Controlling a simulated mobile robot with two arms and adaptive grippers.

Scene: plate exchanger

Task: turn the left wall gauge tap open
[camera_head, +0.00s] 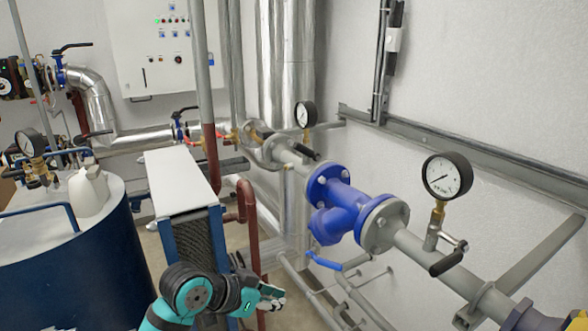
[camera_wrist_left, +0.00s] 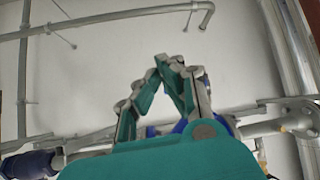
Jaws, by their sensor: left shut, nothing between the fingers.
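The left wall gauge (camera_head: 305,114) is a round white dial with a black rim, standing on the grey wall pipe left of the blue fitting. Its tap (camera_head: 304,151) shows as a short dark handle just below the dial; its exact angle is hard to tell. My left gripper (camera_head: 271,298) is low in the head view, well below and left of the tap, touching nothing that I can see. In the left wrist view my left gripper (camera_wrist_left: 166,62) has its green-padded fingers meeting at the tips, empty. My right gripper is in neither view.
A second gauge (camera_head: 447,176) with a dark-handled tap (camera_head: 447,262) stands further right. A blue flanged fitting (camera_head: 340,205) sits between the gauges. A brown pipe (camera_head: 248,215) and a white-topped blue stand (camera_head: 180,182) are near my arm. A blue tank stands left.

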